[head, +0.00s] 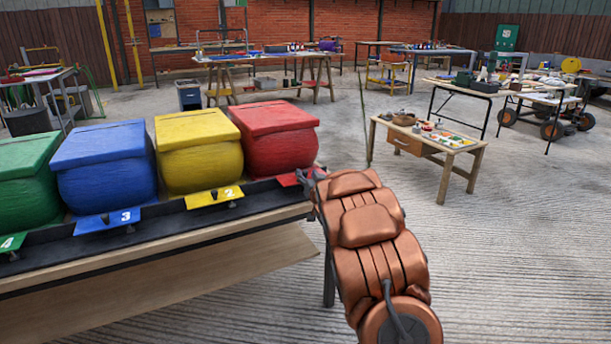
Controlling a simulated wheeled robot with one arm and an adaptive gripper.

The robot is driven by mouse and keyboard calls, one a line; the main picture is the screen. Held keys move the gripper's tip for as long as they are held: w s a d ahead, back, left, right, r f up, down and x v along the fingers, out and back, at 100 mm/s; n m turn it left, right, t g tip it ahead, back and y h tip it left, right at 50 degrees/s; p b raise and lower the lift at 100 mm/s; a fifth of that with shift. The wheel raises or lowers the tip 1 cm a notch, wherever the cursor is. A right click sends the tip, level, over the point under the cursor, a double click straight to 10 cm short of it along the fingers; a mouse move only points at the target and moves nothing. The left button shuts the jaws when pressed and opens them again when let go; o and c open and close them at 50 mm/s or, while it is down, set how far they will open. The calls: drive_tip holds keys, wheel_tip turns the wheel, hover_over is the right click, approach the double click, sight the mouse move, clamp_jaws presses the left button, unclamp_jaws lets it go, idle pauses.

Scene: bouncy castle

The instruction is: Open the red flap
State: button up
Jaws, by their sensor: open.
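The red flap (288,181) shows as a small sliver at the right end of the dark rail, in front of the red box (272,140). Its right part, with any number or knob, is hidden behind my gripper. My gripper (308,176) is small and dark at the far end of my copper-coloured arm. It is open and sits at the right edge of the red flap. I cannot tell whether it touches the flap. I see nothing held in it. The red flap appears to slope like the neighbouring flaps.
Beside it are the yellow flap (213,197), blue flap (108,219) and green flap (12,242), each with a dark knob, before the yellow, blue and green boxes. The bench (150,260) ends near my arm. A small wooden table (440,150) stands to the right, with open floor around it.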

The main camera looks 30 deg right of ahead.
drive_tip(key=shift+x, duration=1.35)
drive_tip(key=shift+c, duration=0.2)
clamp_jaws()
